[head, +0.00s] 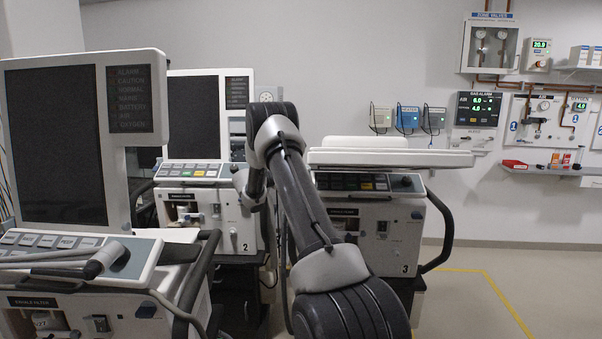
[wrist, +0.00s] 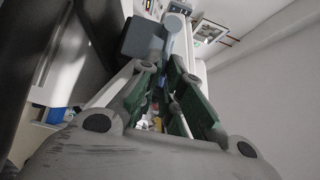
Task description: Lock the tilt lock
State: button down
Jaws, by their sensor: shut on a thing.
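In the wrist view my gripper (wrist: 168,72) has its green-padded fingers closed around a slim light-grey part with a rounded end, which appears to be the tilt lock (wrist: 173,24). A dark grey block (wrist: 142,38) sits just left of that part. The fingers hide most of what they hold. In the head view my arm covers the gripper and the lock. Ventilator 3 (head: 383,250) stands behind my arm, with its screen (head: 400,157) lying nearly flat on top.
Ventilator 2 (head: 230,235) stands left of my arm with its screen (head: 193,115) upright. Another ventilator (head: 60,300) with an upright screen (head: 55,145) is close at the left. Floor (head: 480,300) at the right is clear, with a yellow line. Gas panels (head: 545,125) hang on the wall.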

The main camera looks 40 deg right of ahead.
jog(key=shift+w+d+f+m+g+h, duration=0.1)
jog(key=shift+f+m+g+h, duration=0.15)
jog(key=shift+f+m+h, duration=0.5)
jog(key=shift+w+d+f+m+g+h, duration=0.15)
jog(key=shift+f+m+g+h, duration=0.25)
jog(key=shift+m, duration=0.65)
jog(key=shift+w+d+f+m+g+h, duration=0.1)
jog(key=shift+f+m+g+h, duration=0.05)
jog(key=shift+f+m+h, duration=0.65)
jog(key=shift+r, duration=0.1)
jog(key=c, duration=1.9)
grip_release()
jog(key=shift+o, duration=0.2)
jog(key=v, duration=0.7)
jog(key=shift+a, duration=0.3)
